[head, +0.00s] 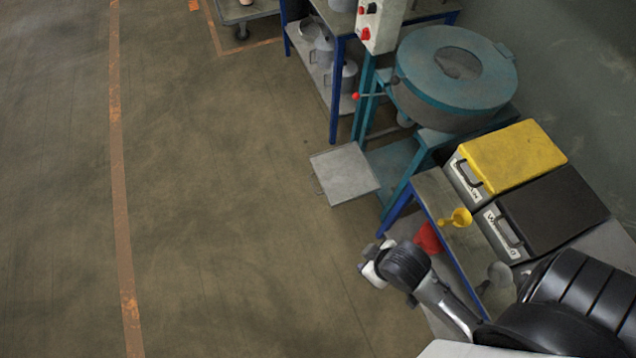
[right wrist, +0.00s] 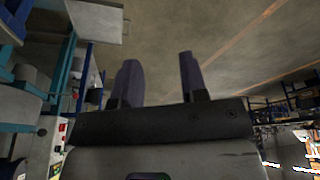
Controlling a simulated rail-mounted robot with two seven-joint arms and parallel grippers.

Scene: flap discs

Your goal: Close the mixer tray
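The mixer tray (head: 345,174) is a grey square plate with a thin handle on its left side. It sticks out from the teal stand of the mixer (head: 455,78) into the aisle. It also shows at the upper left of the right wrist view (right wrist: 97,20). My right gripper (right wrist: 159,62) is open, with two dark fingers apart and nothing between them. In the head view my right arm's wrist end is below the tray in the picture, apart from it; its fingers are not clear there. My left gripper is in neither view.
A blue-legged shelf (head: 335,90) stands behind the tray. The floor (head: 230,220) left of the tray is clear.

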